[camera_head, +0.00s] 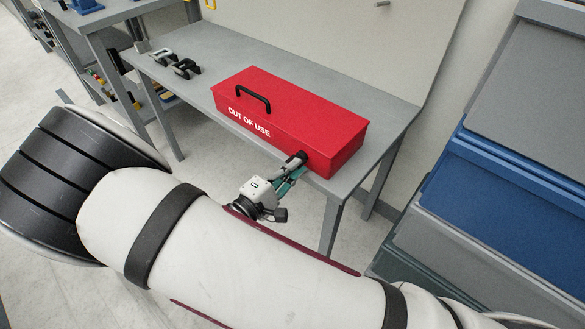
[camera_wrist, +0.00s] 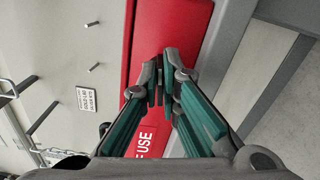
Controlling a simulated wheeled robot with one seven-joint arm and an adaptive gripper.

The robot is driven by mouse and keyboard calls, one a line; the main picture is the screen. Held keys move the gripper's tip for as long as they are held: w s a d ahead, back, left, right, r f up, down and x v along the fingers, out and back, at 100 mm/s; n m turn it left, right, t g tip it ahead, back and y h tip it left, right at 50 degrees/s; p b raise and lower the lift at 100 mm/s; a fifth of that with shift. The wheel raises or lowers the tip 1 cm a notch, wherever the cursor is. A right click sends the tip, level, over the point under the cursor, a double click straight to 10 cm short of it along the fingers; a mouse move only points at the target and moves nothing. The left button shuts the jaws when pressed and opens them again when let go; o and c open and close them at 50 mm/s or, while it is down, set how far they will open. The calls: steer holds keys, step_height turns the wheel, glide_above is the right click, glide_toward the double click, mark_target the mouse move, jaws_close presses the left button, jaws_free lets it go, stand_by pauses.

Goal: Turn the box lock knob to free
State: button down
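The red box (camera_head: 318,130) lies on the grey bench. It has a black carry handle (camera_head: 254,97) on its lid and white "OUT OF USE" lettering on its front. My gripper (camera_head: 296,161) is at the right part of the box's front face. In the wrist view the red box (camera_wrist: 184,22) fills the middle, and my gripper's fingertips (camera_wrist: 163,80) are close together in front of it. I cannot make out the lock knob; the fingertips cover the spot in front of them. Whether they are closed on something dark between them is unclear.
The grey bench (camera_head: 215,52) has two small dark clamp-like items (camera_head: 174,62) at its left end. Blue and grey bins (camera_head: 510,185) stand to the right of the bench. A wall panel with pegs (camera_wrist: 94,67) and a label stands behind the bench.

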steer(key=shift+s+f+m+b, duration=0.1)
steer(key=shift+m+b, duration=0.1)
steer(key=shift+m, duration=0.35)
steer(key=shift+f+m+b, duration=0.1)
steer(key=shift+m+b, duration=0.05)
steer(key=shift+m, duration=0.4)
steer(key=c, duration=1.8)
jaws_free()
steer(key=v, duration=1.2)
